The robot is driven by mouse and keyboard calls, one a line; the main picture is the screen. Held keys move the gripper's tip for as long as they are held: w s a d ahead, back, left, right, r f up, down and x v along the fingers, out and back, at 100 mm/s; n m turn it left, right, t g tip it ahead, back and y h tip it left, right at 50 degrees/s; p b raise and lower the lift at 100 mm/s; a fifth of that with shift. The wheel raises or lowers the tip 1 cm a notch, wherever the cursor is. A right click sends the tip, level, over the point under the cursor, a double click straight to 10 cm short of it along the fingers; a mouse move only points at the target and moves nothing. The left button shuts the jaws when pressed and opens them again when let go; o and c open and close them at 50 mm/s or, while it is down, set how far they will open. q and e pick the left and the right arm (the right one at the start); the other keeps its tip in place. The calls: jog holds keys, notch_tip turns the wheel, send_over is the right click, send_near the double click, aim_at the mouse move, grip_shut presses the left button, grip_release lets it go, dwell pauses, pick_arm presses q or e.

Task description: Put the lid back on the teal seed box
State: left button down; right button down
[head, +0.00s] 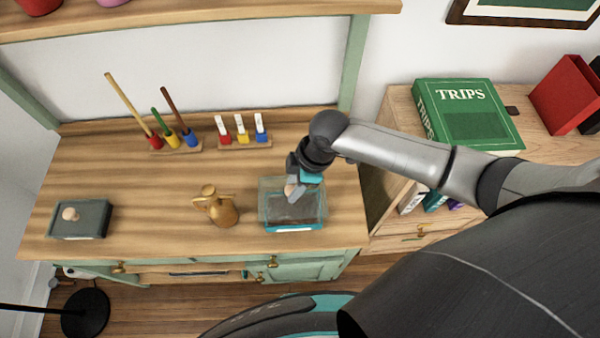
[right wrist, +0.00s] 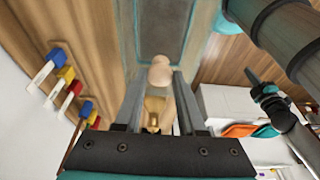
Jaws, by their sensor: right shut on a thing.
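The teal seed box (head: 295,229) stands near the front right of the wooden desk top. My right gripper (head: 296,190) is over it, shut on the pale round wooden knob (right wrist: 160,75) of the lid. In the right wrist view the knob is between the fingertips, and a blue-grey framed panel (right wrist: 165,30) extends beyond it. The gripper hides part of the box and lid; I cannot tell whether the lid touches the rim. What looks like my left gripper (right wrist: 268,93) shows small in the right wrist view; its jaws are unclear.
A gold jug (head: 216,207) stands just left of the box. A grey box with a round knob (head: 80,220) is at the far left. Coloured peg stands (head: 175,140) (head: 243,138) are at the back. Bare desk lies between the jug and the grey box.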

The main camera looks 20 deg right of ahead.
jog(key=shift+p, duration=0.3)
jog(key=shift+f+b, duration=2)
jog(key=shift+f, duration=1.25)
jog(key=shift+p, duration=0.7)
jog(key=shift+f, duration=0.6)
dwell(0.4)
grip_release()
dwell(0.8)
